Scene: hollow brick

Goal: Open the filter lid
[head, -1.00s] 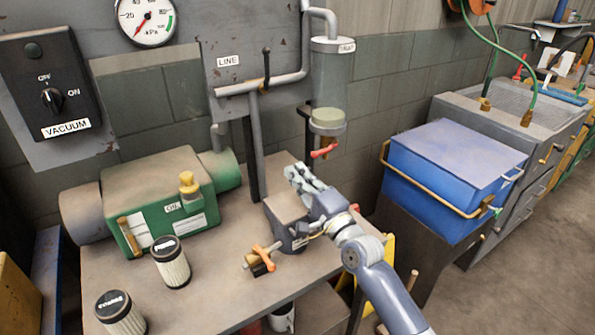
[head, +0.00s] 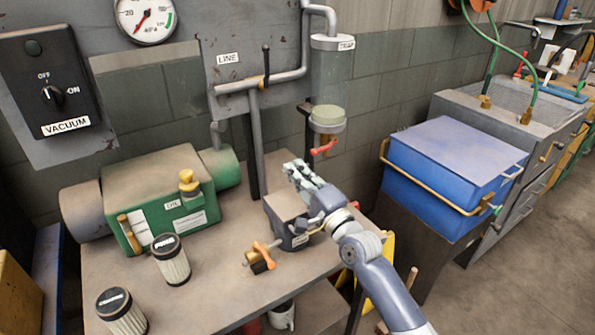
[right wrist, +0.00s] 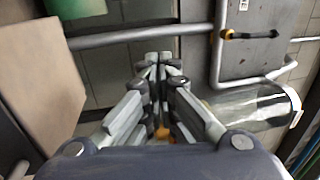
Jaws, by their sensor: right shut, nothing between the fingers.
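The filter box (head: 299,238) is a small dark grey housing on the bench, with a flat tan-brown lid (head: 284,205) that looks shut. An orange-handled fitting (head: 264,254) is at its front left. My right gripper (head: 291,169) is shut and empty, with its fingers above the lid's far right edge; whether they touch it I cannot tell. The right wrist view shows the closed fingers (right wrist: 159,62) pointing away from the camera. A tan flat plate (right wrist: 40,82) at its left is probably the lid. My left gripper is not in view.
A green pump (head: 160,200) and two filter cartridges (head: 171,260) (head: 120,312) stand left on the bench. A clear trap (head: 329,82) with a red lever hangs behind the gripper. A blue chest (head: 445,170) is at right. The bench's front middle is clear.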

